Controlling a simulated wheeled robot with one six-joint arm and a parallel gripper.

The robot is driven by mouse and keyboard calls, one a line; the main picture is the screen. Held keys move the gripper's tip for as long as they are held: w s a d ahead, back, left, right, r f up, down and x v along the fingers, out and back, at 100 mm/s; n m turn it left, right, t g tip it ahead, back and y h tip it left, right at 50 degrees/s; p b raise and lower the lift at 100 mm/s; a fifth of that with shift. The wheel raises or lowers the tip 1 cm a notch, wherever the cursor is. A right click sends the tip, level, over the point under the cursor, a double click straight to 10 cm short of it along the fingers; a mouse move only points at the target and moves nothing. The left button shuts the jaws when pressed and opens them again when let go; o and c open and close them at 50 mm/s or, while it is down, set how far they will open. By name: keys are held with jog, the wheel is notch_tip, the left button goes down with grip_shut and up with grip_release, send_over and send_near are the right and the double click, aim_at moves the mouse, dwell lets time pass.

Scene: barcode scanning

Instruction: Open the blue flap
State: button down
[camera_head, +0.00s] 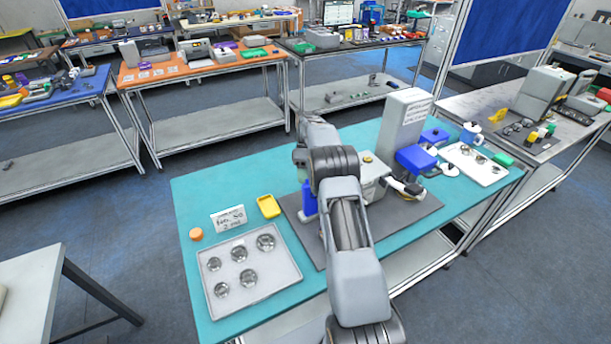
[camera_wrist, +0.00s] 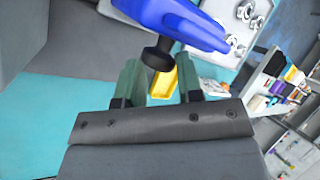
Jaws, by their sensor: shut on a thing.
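The blue flap (camera_wrist: 185,18) fills the top of the wrist view, with a black knob (camera_wrist: 157,57) sticking out toward me. My gripper (camera_wrist: 158,68) has its two green-grey fingers on either side of this knob and is shut on it. In the head view a blue part (camera_head: 308,198) shows just left of my arm, beside the pale machine (camera_head: 371,188) on the dark mat. My arm hides most of the machine's front and the gripper there. How far the flap stands open cannot be told.
A yellow tray (camera_head: 269,206), a sign card (camera_head: 228,219) and a grey tray (camera_head: 250,277) of metal parts lie left on the teal table. A tall grey device (camera_head: 403,125) with a blue box (camera_head: 416,158) stands behind. A white tray (camera_head: 473,163) is at right.

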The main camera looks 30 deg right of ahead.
jog(key=shift+s+d+f, duration=0.15)
jog(key=shift+s+f, duration=0.1)
jog(key=shift+f, duration=0.6)
jog(key=c, duration=0.7)
grip_release()
jog(key=shift+d, duration=0.15)
jog(key=shift+c, duration=0.2)
jog(key=shift+r, duration=0.1)
jog(key=r, duration=0.1)
jog(key=r+b, duration=0.1)
jog(key=r, duration=0.2)
jog(key=shift+s, duration=0.25)
jog(key=s+r+b, duration=0.1)
jog(key=r, duration=0.1)
jog(key=s+a+r+b, duration=0.1)
jog(key=s+r, duration=0.1)
jog(key=shift+s+a+r, duration=0.1)
jog(key=shift+s, duration=0.15)
jog(key=s+a+r+b, duration=0.2)
jog(key=s+r+b, duration=0.2)
jog(key=s, duration=0.5)
jog(key=shift+s+a+r, duration=0.2)
jog(key=shift+r, duration=0.4)
